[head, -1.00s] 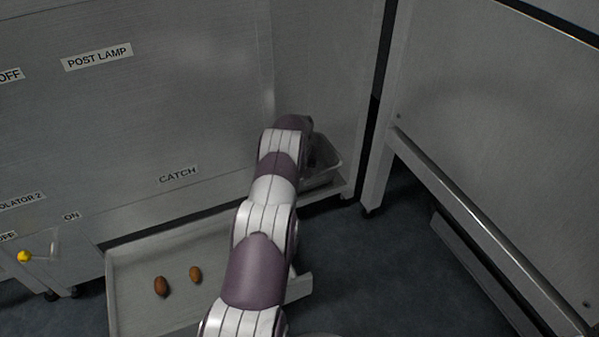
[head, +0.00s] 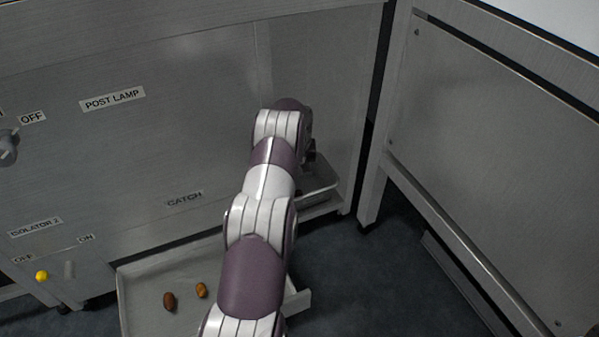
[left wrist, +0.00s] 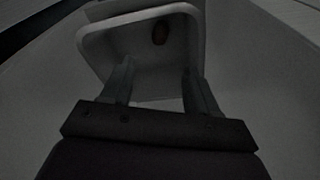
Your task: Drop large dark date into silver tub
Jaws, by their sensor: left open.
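The silver tub (head: 324,186) stands on a low ledge at the cabinet's right end, partly hidden by my left arm. The left wrist view shows a pale tub (left wrist: 96,45) with a dark brown date (left wrist: 160,33) lying inside near its far side. My left gripper (left wrist: 158,68) is open above the tub, with nothing between its fingers and apart from the date. In the head view the left gripper (head: 309,152) is mostly hidden behind its own wrist. My right gripper is not in view.
A shallow pale tray (head: 140,290) at lower left holds a darker brown date (head: 169,301) and a smaller, lighter date (head: 202,290). The labelled metal cabinet (head: 180,130) rises behind. A metal panel on legs (head: 480,130) stands at right, with bare floor (head: 350,270) between.

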